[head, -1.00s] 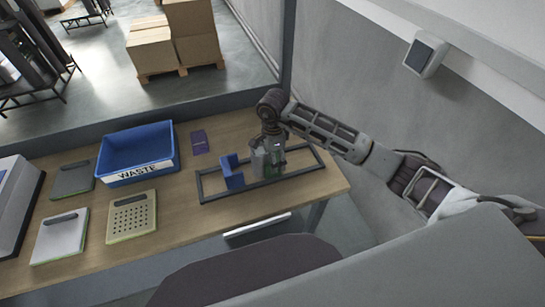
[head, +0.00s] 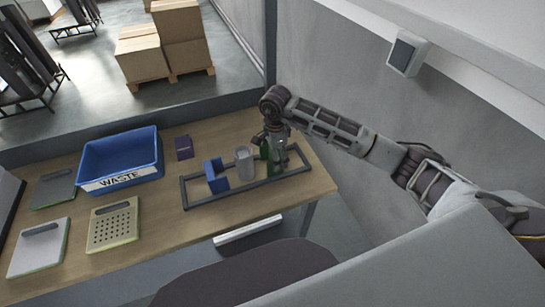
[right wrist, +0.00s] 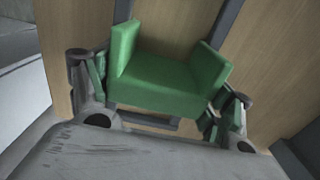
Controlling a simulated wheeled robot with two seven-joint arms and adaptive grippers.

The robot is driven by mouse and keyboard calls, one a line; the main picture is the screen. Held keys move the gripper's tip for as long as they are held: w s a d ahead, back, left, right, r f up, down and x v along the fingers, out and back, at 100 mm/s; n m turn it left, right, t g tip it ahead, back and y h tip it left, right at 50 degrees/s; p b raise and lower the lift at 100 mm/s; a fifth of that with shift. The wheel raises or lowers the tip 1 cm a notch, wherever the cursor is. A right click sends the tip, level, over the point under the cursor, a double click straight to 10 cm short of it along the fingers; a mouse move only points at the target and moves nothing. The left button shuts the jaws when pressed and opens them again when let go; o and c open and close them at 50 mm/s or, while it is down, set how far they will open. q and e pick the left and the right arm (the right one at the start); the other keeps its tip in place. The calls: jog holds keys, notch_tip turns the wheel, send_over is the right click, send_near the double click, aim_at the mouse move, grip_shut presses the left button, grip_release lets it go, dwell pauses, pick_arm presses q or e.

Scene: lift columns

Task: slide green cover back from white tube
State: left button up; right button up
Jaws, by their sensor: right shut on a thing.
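The white tube (head: 244,162) is a pale, short cylinder inside the dark rectangular frame (head: 203,201) on the table. The green cover (head: 265,152) is just right of the tube in the head view, partly hidden by my gripper. My right gripper (head: 274,148) points down and is shut on the cover. In the right wrist view the cover (right wrist: 170,83) is a green U-shaped block between the two fingers (right wrist: 165,95), and the tube does not show there. A blue bracket (head: 216,175) stands left of the tube in the frame. My left gripper is out of view.
A blue WASTE bin (head: 122,181) and a small purple box (head: 184,147) stand to the left. Several flat panels, including a perforated one (head: 113,224), lie at the table's left. The wooden table (head: 170,227) is bare in front of the frame.

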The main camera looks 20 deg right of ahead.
jog(key=shift+d, duration=0.15)
jog(key=o, duration=1.1)
jog(key=shift+r, duration=0.15)
jog(key=shift+r, duration=5.9)
jog(key=shift+f, duration=0.1)
